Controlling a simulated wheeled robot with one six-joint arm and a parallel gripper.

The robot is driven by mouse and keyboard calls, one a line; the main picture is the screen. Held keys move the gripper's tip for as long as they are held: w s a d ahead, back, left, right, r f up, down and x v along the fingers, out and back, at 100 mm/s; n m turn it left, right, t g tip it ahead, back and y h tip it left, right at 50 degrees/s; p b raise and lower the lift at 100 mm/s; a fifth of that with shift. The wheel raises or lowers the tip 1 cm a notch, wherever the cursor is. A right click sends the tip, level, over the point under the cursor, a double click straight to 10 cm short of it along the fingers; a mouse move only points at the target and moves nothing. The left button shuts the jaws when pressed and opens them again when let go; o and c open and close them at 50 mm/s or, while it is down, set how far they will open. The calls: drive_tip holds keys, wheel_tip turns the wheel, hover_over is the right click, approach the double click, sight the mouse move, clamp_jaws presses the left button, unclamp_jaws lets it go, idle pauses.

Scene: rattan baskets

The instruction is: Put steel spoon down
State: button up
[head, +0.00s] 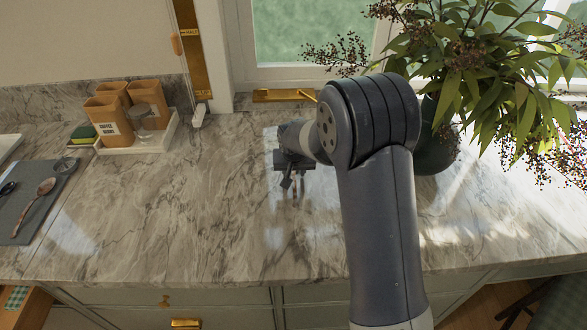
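My gripper (293,188) hangs low over the middle of the marble counter (200,220), near the window wall. Its fingers are small and dark in the head view, and I cannot tell whether they are open or shut. A thin pale shape shows at the fingertips, too small to identify; no steel spoon can be made out clearly there. A spoon with a brownish handle (36,201) lies on a grey mat (24,228) at the far left, well away from my gripper. My arm hides part of the counter to the right.
A white tray (152,145) with wooden containers (109,121) and a glass stands at the back left. A green sponge (83,132) is beside it. A dark vase (432,150) with a leafy plant stands right of my arm. The counter left of my gripper is clear.

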drive_tip(key=shift+w+f, duration=0.15)
drive_tip(key=shift+f, duration=0.05)
clamp_jaws()
idle(0.3)
drive_tip(key=shift+r, duration=0.15)
